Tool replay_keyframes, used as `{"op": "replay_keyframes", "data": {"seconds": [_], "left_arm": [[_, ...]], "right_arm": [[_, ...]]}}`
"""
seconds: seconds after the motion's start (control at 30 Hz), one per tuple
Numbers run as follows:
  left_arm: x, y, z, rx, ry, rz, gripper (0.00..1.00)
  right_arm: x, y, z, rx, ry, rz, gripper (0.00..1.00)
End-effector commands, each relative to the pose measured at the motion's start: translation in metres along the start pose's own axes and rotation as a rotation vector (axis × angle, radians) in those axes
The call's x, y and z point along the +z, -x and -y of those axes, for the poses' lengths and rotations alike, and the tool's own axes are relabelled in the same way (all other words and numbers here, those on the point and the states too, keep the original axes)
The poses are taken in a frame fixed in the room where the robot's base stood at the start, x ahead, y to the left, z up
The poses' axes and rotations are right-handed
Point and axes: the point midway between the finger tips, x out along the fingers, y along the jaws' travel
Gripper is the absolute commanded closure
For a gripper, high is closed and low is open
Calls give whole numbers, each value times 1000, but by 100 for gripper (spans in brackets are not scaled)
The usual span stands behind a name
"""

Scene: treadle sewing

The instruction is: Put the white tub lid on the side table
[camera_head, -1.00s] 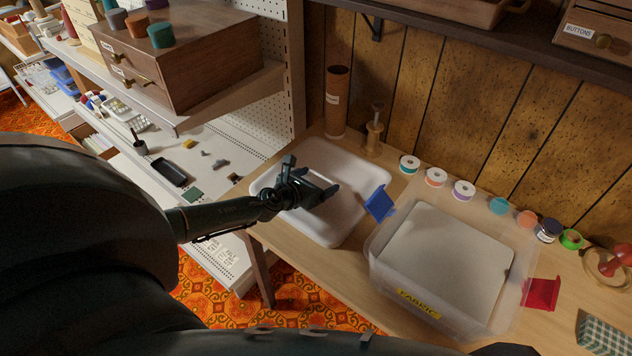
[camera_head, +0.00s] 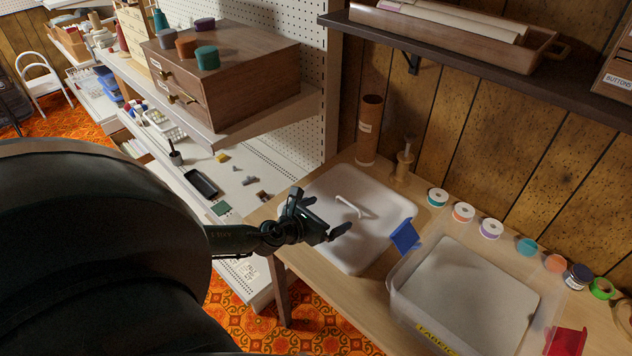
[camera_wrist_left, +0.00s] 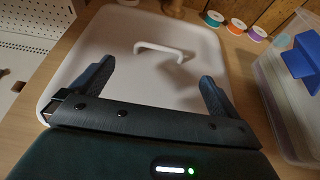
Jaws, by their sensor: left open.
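The white tub lid (camera_head: 375,232) lies flat on the wooden side table (camera_head: 368,288), left of the clear fabric tub. Its raised handle (camera_head: 350,206) is in plain view, and in the left wrist view the lid (camera_wrist_left: 128,62) fills the middle with its handle (camera_wrist_left: 160,50) beyond my fingers. My left gripper (camera_head: 324,216) is open and empty over the lid's near left part. Its fingers (camera_wrist_left: 153,85) are apart and short of the handle; nothing is between them. My right gripper is not in these views.
The clear tub (camera_head: 400,298) with blue (camera_head: 405,236) and red (camera_head: 568,342) latches stands open on the right. Several ribbon spools (camera_head: 490,229) line the back. A brown tube (camera_head: 369,130) and a wooden spindle (camera_head: 403,162) stand behind the lid. A white shelf unit (camera_head: 262,166) is at the left.

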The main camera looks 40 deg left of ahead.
Motion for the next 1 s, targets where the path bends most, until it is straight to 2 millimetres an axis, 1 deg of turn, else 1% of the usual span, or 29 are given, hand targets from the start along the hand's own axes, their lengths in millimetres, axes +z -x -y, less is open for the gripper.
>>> {"op": "replay_keyframes", "data": {"seconds": [0.03, 0.1, 0.2, 0.3, 0.43, 0.9, 0.97, 1.0], "left_arm": [[-1, 11, 0, -1, -2, -3, 0], [-1, 22, 0, -2, -2, -3, 0], [-1, 34, 0, -1, -1, -2, 0], [0, 41, 0, 0, -1, 0, 0], [0, 44, 1, -1, 1, 0, 0], [0, 43, 1, 0, 2, 1, 0], [0, 43, 4, 3, 30, 5, 0], [2, 44, 10, 11, 83, 14, 0]], "right_arm": [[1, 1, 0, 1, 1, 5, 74], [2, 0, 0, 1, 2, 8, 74], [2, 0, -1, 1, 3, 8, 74], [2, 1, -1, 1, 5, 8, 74], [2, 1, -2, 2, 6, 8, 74], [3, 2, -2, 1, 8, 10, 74], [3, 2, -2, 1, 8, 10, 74], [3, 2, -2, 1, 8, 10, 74]]}}
